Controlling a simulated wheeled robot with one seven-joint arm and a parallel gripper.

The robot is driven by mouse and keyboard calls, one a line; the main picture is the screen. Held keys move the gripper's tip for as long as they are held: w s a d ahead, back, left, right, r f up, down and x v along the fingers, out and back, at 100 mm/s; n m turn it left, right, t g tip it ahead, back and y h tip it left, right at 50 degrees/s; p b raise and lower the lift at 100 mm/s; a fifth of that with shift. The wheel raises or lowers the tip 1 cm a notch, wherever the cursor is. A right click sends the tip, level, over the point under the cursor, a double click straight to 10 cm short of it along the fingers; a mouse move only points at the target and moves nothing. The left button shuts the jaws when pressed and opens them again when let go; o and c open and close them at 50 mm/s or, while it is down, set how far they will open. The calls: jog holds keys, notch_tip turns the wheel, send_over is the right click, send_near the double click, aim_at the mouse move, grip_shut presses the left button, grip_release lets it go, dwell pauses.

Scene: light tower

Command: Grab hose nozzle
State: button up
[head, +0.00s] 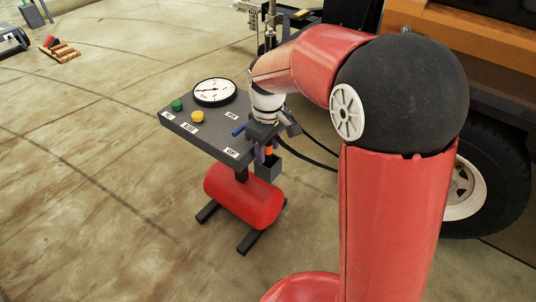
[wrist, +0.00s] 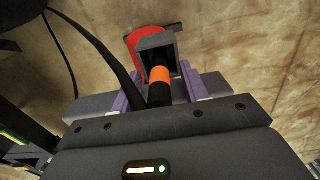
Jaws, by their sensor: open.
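The hose nozzle (wrist: 161,76) has an orange band and a black body. It points into a square grey holder (wrist: 152,42) in the wrist view. My gripper (wrist: 155,73) is open, with one purple finger on each side of the nozzle. I cannot tell whether either finger touches it. In the head view my gripper (head: 264,153) is at the right edge of the panel stand, just above the grey holder (head: 267,171). A small orange part of the nozzle (head: 269,150) shows between the fingers there. The rest of the nozzle is hidden by my gripper.
The grey panel (head: 213,128) carries a gauge (head: 214,91), a green button (head: 177,104) and a yellow button (head: 197,117). A red tank (head: 243,200) sits below it. A black hose (head: 310,155) runs right toward the vehicle wheel (head: 485,180).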

jog(key=shift+f, duration=0.75)
grip_shut()
jog(key=shift+r, duration=0.1)
